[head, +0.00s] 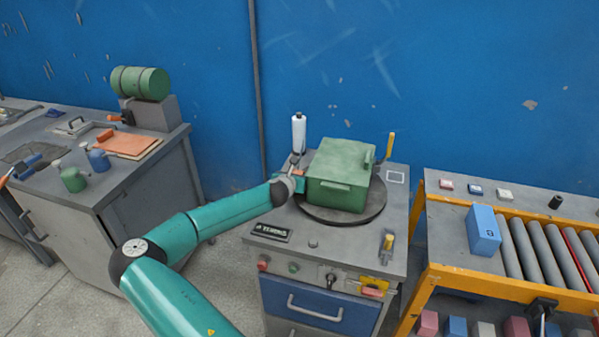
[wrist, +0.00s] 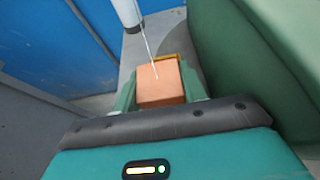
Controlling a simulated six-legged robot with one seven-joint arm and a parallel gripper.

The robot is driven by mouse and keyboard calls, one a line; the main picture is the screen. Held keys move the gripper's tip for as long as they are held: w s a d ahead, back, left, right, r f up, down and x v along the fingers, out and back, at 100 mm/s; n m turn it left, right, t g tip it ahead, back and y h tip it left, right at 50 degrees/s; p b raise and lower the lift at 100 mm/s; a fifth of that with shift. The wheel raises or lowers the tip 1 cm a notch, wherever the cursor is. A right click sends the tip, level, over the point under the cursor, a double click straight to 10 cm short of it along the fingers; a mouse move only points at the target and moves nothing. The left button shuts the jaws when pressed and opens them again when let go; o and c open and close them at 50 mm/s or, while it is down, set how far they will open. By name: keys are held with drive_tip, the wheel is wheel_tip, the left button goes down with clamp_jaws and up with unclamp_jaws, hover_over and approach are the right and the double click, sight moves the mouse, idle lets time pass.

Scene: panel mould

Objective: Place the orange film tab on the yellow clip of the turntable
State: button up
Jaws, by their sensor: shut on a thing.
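The orange film tab (wrist: 160,85) is a small block held between my gripper's green fingers (wrist: 160,95) in the wrist view. A thin pale line runs from it up to a white cylinder (wrist: 127,12). A yellow edge, perhaps the yellow clip (wrist: 166,57), shows just behind the tab; I cannot tell whether they touch. In the head view my gripper (head: 293,184) is at the left side of the green lidded box (head: 340,175), with a bit of orange tab (head: 299,182) showing. The box stands on the dark round turntable (head: 345,219).
The white cylinder stands upright behind my gripper. A yellow-handled post (head: 391,146) rises at the back right of the grey cabinet top. A roller conveyor with a blue box (head: 483,231) is to the right, and a bench (head: 80,180) with several tools is to the left.

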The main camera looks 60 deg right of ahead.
sight(299, 171)
drive_tip(key=shift+w+d, duration=0.1)
drive_tip(key=shift+d, duration=0.6)
drive_tip(key=x, duration=0.3)
drive_tip(key=shift+d+r, duration=0.1)
drive_tip(key=shift+r, duration=0.1)
drive_tip(key=shift+f, duration=0.15)
drive_tip(key=shift+f, duration=0.15)
drive_tip(key=o, duration=1.1)
drive_tip(key=a, duration=0.5)
drive_tip(key=s+a+r, duration=0.1)
drive_tip(key=a, duration=0.3)
drive_tip(key=s+a, duration=0.1)
drive_tip(key=a, duration=0.4)
drive_tip(key=shift+s+a+r, duration=0.1)
drive_tip(key=shift+a+r, duration=0.1)
drive_tip(key=shift+a, duration=0.15)
